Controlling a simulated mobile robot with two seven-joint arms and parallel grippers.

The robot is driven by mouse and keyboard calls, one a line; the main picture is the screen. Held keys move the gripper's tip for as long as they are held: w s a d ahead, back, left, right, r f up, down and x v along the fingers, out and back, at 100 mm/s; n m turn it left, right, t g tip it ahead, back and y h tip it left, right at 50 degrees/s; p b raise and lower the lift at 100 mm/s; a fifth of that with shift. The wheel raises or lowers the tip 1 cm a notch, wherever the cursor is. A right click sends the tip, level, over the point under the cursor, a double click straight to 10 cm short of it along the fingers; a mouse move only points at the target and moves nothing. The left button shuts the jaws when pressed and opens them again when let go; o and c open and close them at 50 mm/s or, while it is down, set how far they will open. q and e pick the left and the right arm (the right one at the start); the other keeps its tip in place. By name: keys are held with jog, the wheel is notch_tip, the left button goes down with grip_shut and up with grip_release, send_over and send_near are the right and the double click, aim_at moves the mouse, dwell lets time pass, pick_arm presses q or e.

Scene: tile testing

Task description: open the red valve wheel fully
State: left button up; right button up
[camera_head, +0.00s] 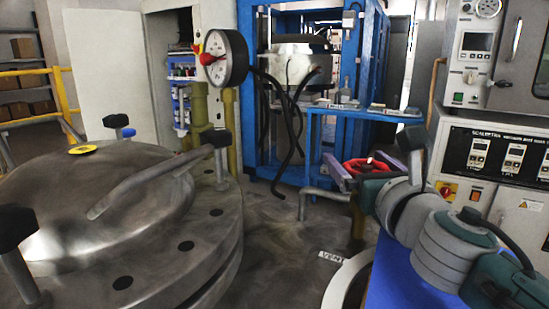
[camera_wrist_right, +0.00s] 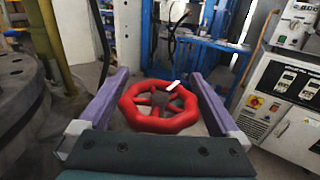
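The red valve wheel (camera_head: 364,168) is right of centre in the head view, beside a yellow-brown pipe post. It shows large in the right wrist view (camera_wrist_right: 150,123), with a rounded, lobed rim, spokes and a small white piece near its far side. My right gripper (camera_head: 353,156) is open, with its two purple fingers on either side of the wheel. In the right wrist view the fingers (camera_wrist_right: 160,73) stand wide apart, with the wheel framed between them. I cannot tell whether either finger touches the rim. My left gripper is out of view.
A large metal vessel lid (camera_head: 100,220) with bolts and a handle fills the left. A pressure gauge (camera_head: 225,57) stands behind it. A blue frame and bench (camera_head: 375,114) are at the back. A control cabinet (camera_head: 495,150) stands at the right.

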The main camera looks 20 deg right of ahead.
jog(key=c, duration=1)
jog(key=shift+o, duration=0.2)
jog(key=shift+n+y, duration=0.5)
jog(key=shift+y, duration=0.1)
jog(key=shift+a+n+y, duration=0.15)
jog(key=shift+n+y, duration=0.15)
jog(key=shift+y, duration=0.2)
jog(key=shift+a+f+n+t+y+b, duration=0.1)
jog(key=shift+n+t+y+b, duration=0.3)
jog(key=shift+n+y, duration=0.5)
jog(key=n+g+y+b, duration=0.1)
jog(key=n+y+b, duration=0.1)
jog(key=y+b, duration=0.1)
jog(key=a+n+g+y+b, duration=0.1)
jog(key=n+y+b, duration=0.1)
jog(key=y+b, duration=0.2)
jog(key=a+n+g+y+b, duration=0.1)
jog(key=n+y+b, duration=0.1)
jog(key=y+b, duration=0.2)
jog(key=shift+s+f+n+b, duration=0.2)
jog(key=shift+n+b, duration=0.2)
jog(key=shift+b, duration=0.15)
jog(key=shift+s+r+n+g+y+b, duration=0.1)
jog(key=shift+r+n+g+y+b, duration=0.25)
jog(key=shift+g+y+b, duration=0.3)
